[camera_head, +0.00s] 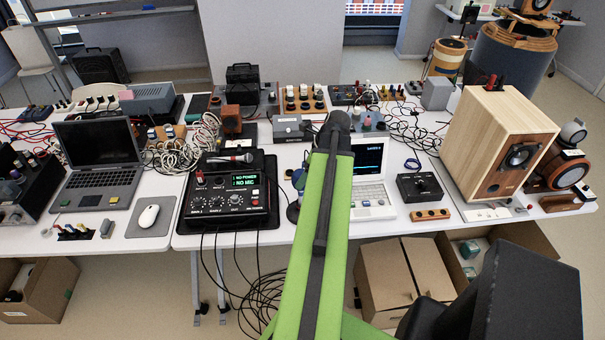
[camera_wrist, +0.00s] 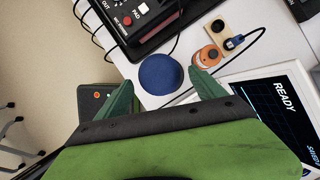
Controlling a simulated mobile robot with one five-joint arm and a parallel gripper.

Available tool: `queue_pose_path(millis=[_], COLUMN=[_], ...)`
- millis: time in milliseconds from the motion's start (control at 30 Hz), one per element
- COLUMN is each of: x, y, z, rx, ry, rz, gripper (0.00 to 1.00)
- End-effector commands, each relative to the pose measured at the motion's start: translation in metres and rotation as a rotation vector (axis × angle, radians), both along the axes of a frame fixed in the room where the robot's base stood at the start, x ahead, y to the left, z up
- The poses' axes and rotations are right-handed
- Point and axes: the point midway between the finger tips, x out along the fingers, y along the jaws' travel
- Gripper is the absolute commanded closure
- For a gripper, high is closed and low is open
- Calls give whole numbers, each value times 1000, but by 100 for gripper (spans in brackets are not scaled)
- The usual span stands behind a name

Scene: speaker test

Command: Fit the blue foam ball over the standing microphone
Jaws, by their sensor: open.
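The blue foam ball (camera_wrist: 160,74) shows in the wrist view as a round, matte blue shape between and just beyond my fingertips. My gripper (camera_wrist: 161,79) is open, with one green finger on either side of the ball and no clear grip on it. Whether the fingers touch it, I cannot tell. In the head view a blue shape (camera_head: 299,178), probably the ball, shows at the left edge of my arm, above a dark round base (camera_head: 293,212). My arm hides the gripper there. I cannot make out the standing microphone; whether it is under the ball is hidden.
An orange knob-like part (camera_wrist: 207,56) and cables lie near the ball.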

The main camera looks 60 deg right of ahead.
Motion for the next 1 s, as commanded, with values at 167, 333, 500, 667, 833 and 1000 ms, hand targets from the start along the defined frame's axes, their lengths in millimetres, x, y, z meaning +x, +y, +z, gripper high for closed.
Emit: queue_pose_path(millis=[167, 333, 500, 667, 833, 1000], x=[-18, -34, -47, -54, -56, -56], y=[-4, -8, -11, -13, -13, -13], z=[56, 95, 124, 137, 138, 137], rx=[-1, 0, 0, 0, 0, 0], ry=[0, 0, 0, 0, 0, 0], rz=[-1, -1, 0, 0, 1, 1], gripper=[21, 21, 21, 21, 21, 21])
